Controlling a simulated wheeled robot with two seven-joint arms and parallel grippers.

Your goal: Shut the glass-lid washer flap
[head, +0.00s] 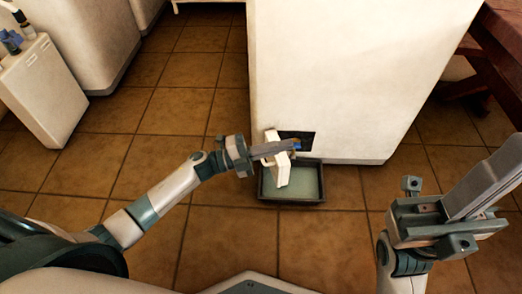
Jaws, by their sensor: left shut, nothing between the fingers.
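The white washer (345,75) stands in the upper middle of the head view. Low on its front is a small dark opening (307,134) with something blue inside. The small white flap (281,174) stands open, sticking out from the left side of this opening. My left gripper (293,147) is shut and empty, its fingers reaching across the top of the flap in front of the opening. I cannot tell whether they touch the flap. My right gripper (492,180) is at the right edge, away from the washer, its fingers pointing up and right.
A dark-rimmed shallow tray (291,202) lies on the tiled floor below the flap. A white bin-like box (43,92) with bottles on top stands at far left. Dark red wooden furniture (505,40) is at upper right.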

